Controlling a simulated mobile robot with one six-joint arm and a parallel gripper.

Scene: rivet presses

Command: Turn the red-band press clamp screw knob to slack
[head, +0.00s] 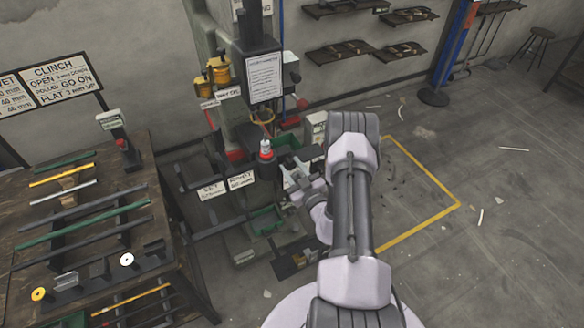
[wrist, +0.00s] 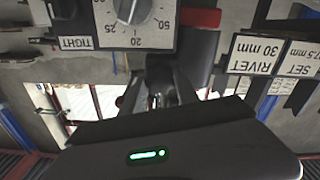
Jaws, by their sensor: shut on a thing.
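The press (head: 265,120) stands in the middle of the head view, with a red band (head: 236,155) low on its column. The band also shows in the wrist view (wrist: 200,18). My gripper (head: 292,178) is at the press's front right side. In the wrist view the fingers of my gripper (wrist: 172,88) are closed around a dark part just below the dial plate. It appears to be the clamp screw knob, mostly hidden by the fingers and gripper body. A plate marked TIGHT (wrist: 76,43) is left of it, and a grey dial (wrist: 133,12) is above.
A workbench (head: 150,215) with bars stands left of the press.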

